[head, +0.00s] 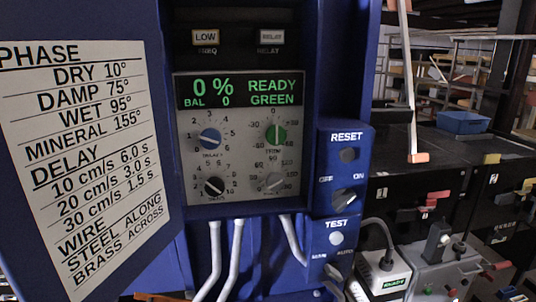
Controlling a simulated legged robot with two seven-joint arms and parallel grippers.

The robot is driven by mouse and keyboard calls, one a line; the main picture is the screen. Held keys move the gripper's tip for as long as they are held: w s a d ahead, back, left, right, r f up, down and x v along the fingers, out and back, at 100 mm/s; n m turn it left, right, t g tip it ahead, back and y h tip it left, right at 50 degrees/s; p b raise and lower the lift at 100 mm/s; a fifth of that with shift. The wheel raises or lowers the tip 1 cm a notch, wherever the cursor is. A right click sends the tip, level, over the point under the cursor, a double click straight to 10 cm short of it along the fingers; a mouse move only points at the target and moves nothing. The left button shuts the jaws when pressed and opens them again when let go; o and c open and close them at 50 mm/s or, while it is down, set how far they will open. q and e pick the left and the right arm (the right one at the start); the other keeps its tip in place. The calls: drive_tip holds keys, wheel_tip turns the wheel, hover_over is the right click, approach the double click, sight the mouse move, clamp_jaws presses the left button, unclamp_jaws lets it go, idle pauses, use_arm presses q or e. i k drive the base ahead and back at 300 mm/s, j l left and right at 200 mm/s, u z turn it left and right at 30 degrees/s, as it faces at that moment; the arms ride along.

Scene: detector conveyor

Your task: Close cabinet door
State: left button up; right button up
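The blue cabinet door (158,120) stands open on the left side of the head view. Its inner face is turned to me and carries a white printed sheet (75,150) listing phase, delay and wire values. The door meets the blue cabinet (312,80) along the cabinet's left side. The cabinet's control panel (240,140) is uncovered, with a green-lit display (238,90) reading READY GREEN and several knobs below it. Neither of my grippers can be made out in the view.
A blue switch box (346,165) marked RESET and TEST sticks out right of the panel. White cables (232,262) hang below it. Black equipment, a grey box with levers (440,270) and a blue bin (462,122) are on the right, with shelving behind.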

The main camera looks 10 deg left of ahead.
sight(92, 190)
drive_tip(key=k+j+z, duration=0.2)
drive_tip(key=j, duration=0.3)
drive_tip(key=k+j+z, duration=0.25)
drive_tip(key=i+j+z, duration=0.1)
drive_tip(key=j+z, duration=0.15)
drive_tip(key=j, duration=0.6)
drive_tip(key=j+z, duration=0.25)
drive_tip(key=j, duration=0.55)
drive_tip(key=k+j, duration=0.1)
drive_tip(key=j, duration=0.35)
drive_tip(key=k+j+u, duration=0.15)
drive_tip(key=j, duration=0.3)
